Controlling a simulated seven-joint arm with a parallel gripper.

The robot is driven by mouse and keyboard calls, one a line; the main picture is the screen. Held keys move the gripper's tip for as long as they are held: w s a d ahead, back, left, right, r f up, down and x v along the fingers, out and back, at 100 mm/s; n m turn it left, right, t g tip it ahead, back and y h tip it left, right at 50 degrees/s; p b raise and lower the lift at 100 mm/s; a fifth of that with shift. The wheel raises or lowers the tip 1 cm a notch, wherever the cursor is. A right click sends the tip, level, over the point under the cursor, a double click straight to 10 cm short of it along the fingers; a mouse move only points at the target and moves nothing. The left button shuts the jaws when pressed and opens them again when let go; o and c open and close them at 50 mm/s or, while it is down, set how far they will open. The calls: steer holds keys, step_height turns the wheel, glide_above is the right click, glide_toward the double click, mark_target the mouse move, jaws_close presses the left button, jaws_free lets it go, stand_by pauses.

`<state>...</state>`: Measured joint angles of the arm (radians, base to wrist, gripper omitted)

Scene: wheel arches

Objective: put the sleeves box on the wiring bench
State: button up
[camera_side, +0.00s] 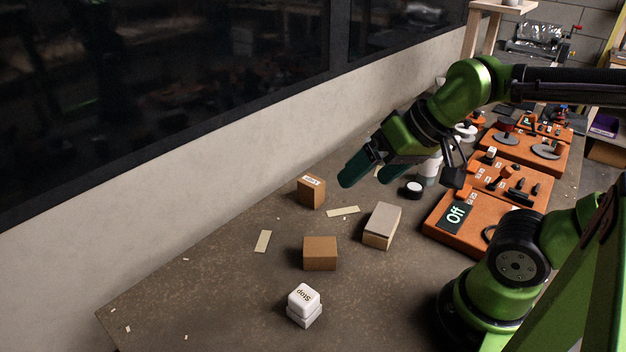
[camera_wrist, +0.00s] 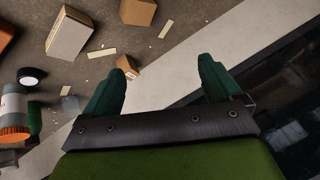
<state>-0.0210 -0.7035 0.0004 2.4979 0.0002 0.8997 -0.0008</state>
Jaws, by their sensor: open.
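Three cartons stand on the brown speckled table, and I cannot read which one is the sleeves box. A small brown box with a white label (camera_side: 312,192) stands near the wall; it also shows in the wrist view (camera_wrist: 128,68), close to the left fingertip. A plain brown box (camera_side: 320,254) is nearer the front and shows in the wrist view (camera_wrist: 138,11). A larger box with a pale grey top (camera_side: 382,226) is to its right, also in the wrist view (camera_wrist: 69,33). My gripper (camera_side: 370,172) is open and empty above the table; its spread fingers show in the wrist view (camera_wrist: 164,84). I cannot identify the wiring bench.
A white Stop button block (camera_side: 304,305) stands at the front. Orange equipment boards (camera_side: 470,232) fill the right side, one with an Off display. A black-and-white round item (camera_side: 414,190) is near them. The left of the table is mostly clear, beside a pale wall (camera_side: 200,180).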

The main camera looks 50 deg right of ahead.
steer(key=w+a+f+n+g, duration=0.3)
steer(key=w+g, duration=0.1)
steer(key=w, duration=0.3)
steer(key=n+g+h, duration=0.4)
steer(key=n+g, duration=0.1)
steer(key=n, duration=0.2)
glide_toward(315, 246)
step_height(315, 246, up, 3)
steer(key=w+a, duration=0.2)
steer(key=a, duration=0.1)
steer(key=r+n+g+h, duration=0.1)
steer(key=n, duration=0.1)
steer(key=x, duration=1)
steer(key=shift+w+d+f, duration=0.2)
steer(key=shift+d+f, duration=0.15)
steer(key=shift+d, duration=0.05)
steer(key=shift+x, duration=2.7)
steer(key=shift+s+d+r, duration=0.1)
steer(key=shift+s+d, duration=0.05)
steer(key=shift+c, duration=0.4)
steer(key=c, duration=1.1)
